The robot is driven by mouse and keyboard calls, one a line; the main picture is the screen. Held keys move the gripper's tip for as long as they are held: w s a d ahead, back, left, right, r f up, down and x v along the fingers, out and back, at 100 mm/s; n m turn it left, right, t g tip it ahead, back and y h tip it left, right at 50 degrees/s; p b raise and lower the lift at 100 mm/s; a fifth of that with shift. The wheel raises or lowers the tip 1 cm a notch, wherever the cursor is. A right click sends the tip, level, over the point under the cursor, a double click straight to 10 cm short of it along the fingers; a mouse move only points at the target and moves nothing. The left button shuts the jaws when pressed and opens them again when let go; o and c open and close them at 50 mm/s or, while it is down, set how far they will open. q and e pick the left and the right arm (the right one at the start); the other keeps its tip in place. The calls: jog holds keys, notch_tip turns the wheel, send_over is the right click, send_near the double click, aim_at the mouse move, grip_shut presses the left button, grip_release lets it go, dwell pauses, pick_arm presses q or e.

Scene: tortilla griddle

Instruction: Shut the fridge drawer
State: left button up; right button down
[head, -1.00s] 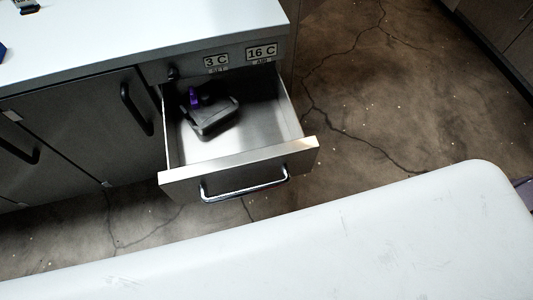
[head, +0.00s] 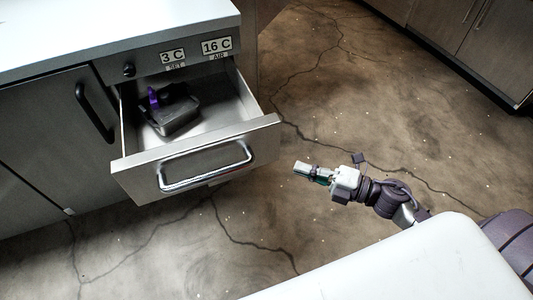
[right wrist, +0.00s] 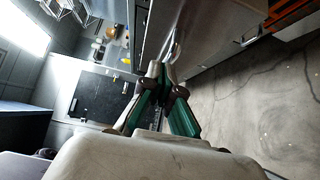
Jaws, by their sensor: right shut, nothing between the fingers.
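The fridge drawer (head: 200,160) is pulled open from the counter unit in the head view. A dark container with a purple item (head: 170,108) lies inside it. The drawer has a shiny bar handle (head: 207,166) on its front. My right gripper (head: 302,168) is shut and empty, to the right of the drawer front and apart from it in the picture. In the right wrist view the closed fingertips (right wrist: 158,68) point toward the steel front of the unit. My left gripper is not in view.
The fridge unit carries labels reading 3 C and 16 C (head: 216,46) and a black knob. Closed cabinet doors (head: 45,125) stand to its left. Bare cracked floor (head: 330,90) lies to the right. A white surface (head: 400,270) fills the lower right.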

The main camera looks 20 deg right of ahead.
aim_at(248, 141)
jog(key=x, duration=0.4)
jog(key=w+d+x, duration=0.1)
jog(key=x, duration=0.6)
jog(key=shift+w+d, duration=0.1)
jog(key=shift+w, duration=0.95)
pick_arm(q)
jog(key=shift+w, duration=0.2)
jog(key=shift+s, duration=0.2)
